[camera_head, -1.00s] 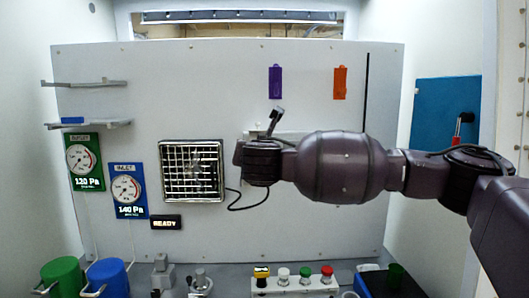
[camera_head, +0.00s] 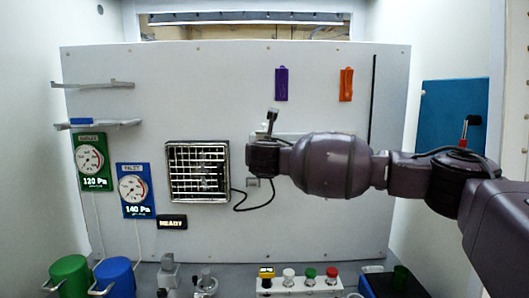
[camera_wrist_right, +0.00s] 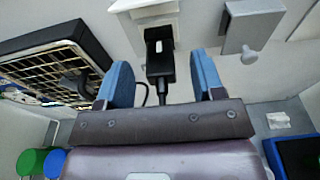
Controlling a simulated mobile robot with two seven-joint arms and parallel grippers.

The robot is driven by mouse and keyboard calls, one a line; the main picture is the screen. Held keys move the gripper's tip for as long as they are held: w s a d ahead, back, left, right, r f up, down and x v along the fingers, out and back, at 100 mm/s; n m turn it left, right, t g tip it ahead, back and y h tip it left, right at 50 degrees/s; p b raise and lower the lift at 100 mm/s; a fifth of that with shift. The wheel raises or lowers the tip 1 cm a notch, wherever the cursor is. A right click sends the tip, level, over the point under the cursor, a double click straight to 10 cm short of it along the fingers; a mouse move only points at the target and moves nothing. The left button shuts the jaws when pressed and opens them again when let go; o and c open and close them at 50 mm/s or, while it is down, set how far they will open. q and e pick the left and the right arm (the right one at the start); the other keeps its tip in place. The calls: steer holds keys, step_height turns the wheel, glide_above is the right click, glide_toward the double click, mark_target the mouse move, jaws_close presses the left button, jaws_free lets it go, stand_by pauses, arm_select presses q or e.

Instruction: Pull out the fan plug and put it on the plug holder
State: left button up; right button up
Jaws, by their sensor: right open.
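The fan plug (camera_wrist_right: 160,62) is a black block with a pale mark, seated at the white socket (camera_wrist_right: 150,28) on the panel in the right wrist view. My right gripper (camera_wrist_right: 164,75) is open, its blue fingers on either side of the plug with visible gaps. The fan (camera_head: 198,171) has a square grille; its black cable (camera_head: 258,205) loops toward my right gripper in the head view. A grey bracket with a round peg (camera_wrist_right: 250,35) is right of the socket; I cannot tell whether it is the plug holder. My left gripper is not in view.
Purple (camera_head: 282,84) and orange (camera_head: 346,85) tags hang higher on the panel. Two gauges (camera_head: 90,160) are at left. Green (camera_head: 70,275) and blue (camera_head: 115,276) buckets and a button box (camera_head: 300,287) stand below. The panel between fan and right edge is mostly bare.

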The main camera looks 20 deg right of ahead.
steer(key=shift+x, duration=1.3)
steer(key=shift+c, duration=0.2)
steer(key=c, duration=0.7)
steer(key=shift+c, duration=1.3)
steer(key=shift+o, duration=1)
steer(key=c, duration=0.3)
steer(key=shift+s+a+p, duration=0.2)
steer(key=shift+s+p, duration=0.25)
steer(key=shift+s, duration=0.2)
steer(key=shift+s+a+p, duration=0.2)
steer(key=shift+s+p, duration=0.25)
steer(key=shift+s, duration=0.15)
